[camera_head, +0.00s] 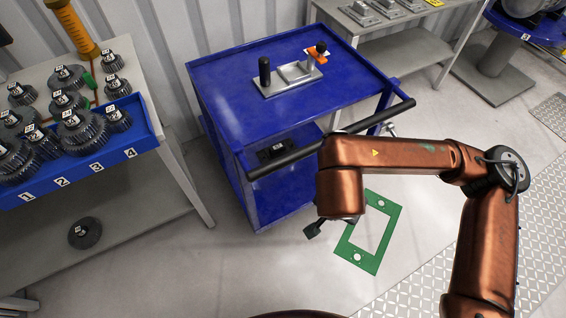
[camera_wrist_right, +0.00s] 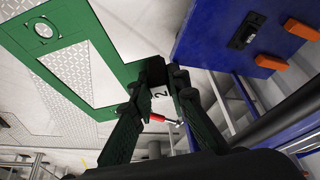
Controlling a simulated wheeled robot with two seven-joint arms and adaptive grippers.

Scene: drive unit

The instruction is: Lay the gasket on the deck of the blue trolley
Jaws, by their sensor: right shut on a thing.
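The gasket (camera_head: 371,265) is a flat green rectangular frame with a large opening and small round holes. In the head view it shows over the floor, right of the blue trolley (camera_head: 220,95) and lower than its deck. My right gripper (camera_head: 312,230) is beside it, partly hidden under my copper arm. In the right wrist view the fingers (camera_wrist_right: 158,98) are closed at the corner of the gasket (camera_wrist_right: 15,20), around a dark part with a white "2" label. My left gripper is out of view.
A metal plate (camera_head: 287,78) with a black knob and an orange-handled clamp stands on the rear right of the deck; its left and front are bare. A dark push bar (camera_head: 290,157) spans the near side. A gear table (camera_head: 150,75) stands left.

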